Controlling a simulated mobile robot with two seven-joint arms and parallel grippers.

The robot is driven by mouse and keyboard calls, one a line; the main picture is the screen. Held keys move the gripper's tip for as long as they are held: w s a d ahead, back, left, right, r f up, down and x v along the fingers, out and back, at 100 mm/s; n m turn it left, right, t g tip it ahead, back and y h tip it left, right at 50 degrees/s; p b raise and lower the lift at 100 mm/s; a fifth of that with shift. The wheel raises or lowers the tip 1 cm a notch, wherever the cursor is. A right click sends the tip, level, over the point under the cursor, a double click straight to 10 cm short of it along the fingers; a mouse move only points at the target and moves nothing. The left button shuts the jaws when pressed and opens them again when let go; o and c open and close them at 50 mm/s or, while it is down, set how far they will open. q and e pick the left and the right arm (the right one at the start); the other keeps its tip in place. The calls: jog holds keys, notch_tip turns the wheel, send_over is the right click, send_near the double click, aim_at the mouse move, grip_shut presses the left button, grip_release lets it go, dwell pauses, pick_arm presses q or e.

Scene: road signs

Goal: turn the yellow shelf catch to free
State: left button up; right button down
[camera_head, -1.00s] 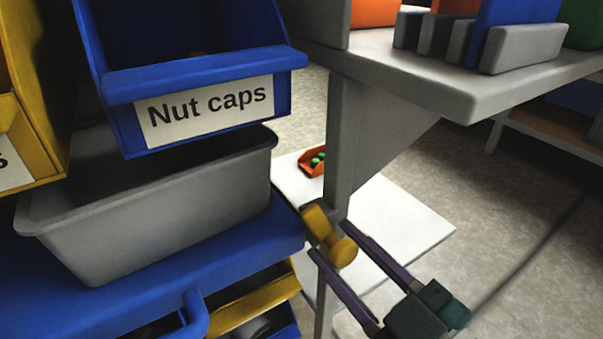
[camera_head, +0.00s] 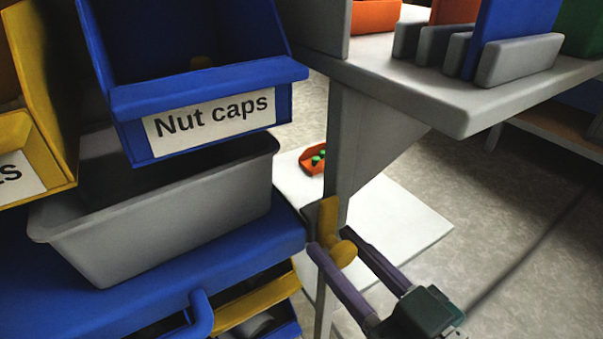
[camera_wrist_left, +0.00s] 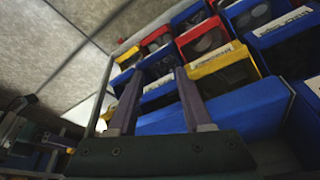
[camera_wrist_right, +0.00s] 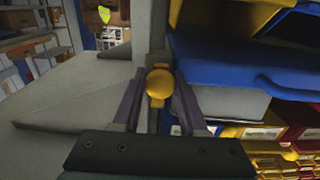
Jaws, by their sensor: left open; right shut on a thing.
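The yellow shelf catch (camera_head: 328,216) sits on the grey upright post below the shelf corner. Its plate stands about upright in the head view, with a round knob toward me. My right gripper (camera_head: 333,244) is shut on the catch, one finger on each side of the knob. In the right wrist view the knob of the catch (camera_wrist_right: 159,82) lies between the right fingers (camera_wrist_right: 158,90). My left gripper (camera_wrist_left: 155,78) shows only in the left wrist view, open and empty, with bins beyond its fingers.
A blue "Nut caps" bin (camera_head: 195,80) and a grey tub (camera_head: 160,220) stand close at left. The grey shelf (camera_head: 420,85) overhangs at right. A white lower board (camera_head: 400,220) holds an orange tray (camera_head: 311,160).

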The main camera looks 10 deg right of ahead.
jog(key=shift+c, duration=2.3)
grip_release()
jog(key=shift+s, duration=0.1)
jog(key=shift+s+d, duration=0.15)
jog(key=shift+s, duration=0.2)
jog(key=p+v, duration=0.2)
jog(key=v, duration=0.7)
